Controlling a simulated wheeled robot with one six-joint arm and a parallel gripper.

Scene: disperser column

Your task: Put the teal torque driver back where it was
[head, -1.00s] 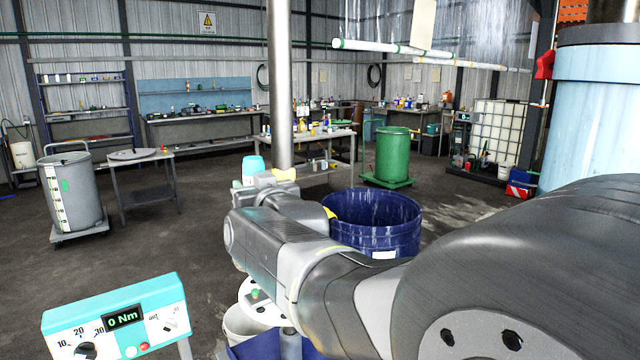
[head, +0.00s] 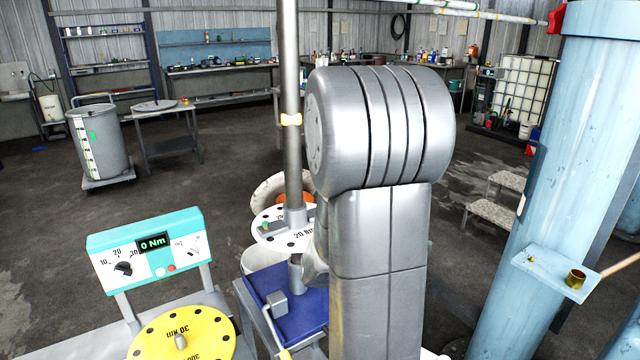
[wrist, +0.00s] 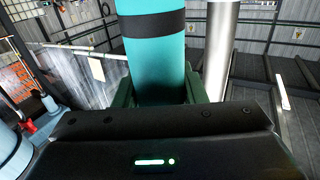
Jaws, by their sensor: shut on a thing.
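The teal torque driver (wrist: 152,50) with a black band fills the upper middle of the wrist view. My gripper (wrist: 155,92) is shut on it, with dark green fingers on either side of its body. Its lower end is hidden behind the gripper's dark housing. In the head view my own arm stands upright in the middle and hides the gripper and the driver. A small light-blue bracket (head: 545,268) with a brass cup (head: 576,279) sticks out from the blue column (head: 510,250) at the right.
A teal-and-white meter (head: 150,250) reading 0 Nm stands at left, behind a yellow 30 Nm disc (head: 165,345). A white 20 Nm disc (head: 270,238) surrounds a steel pole (head: 291,130). A blue tray (head: 305,305) lies below. Grey steps (head: 490,215) stand behind the column.

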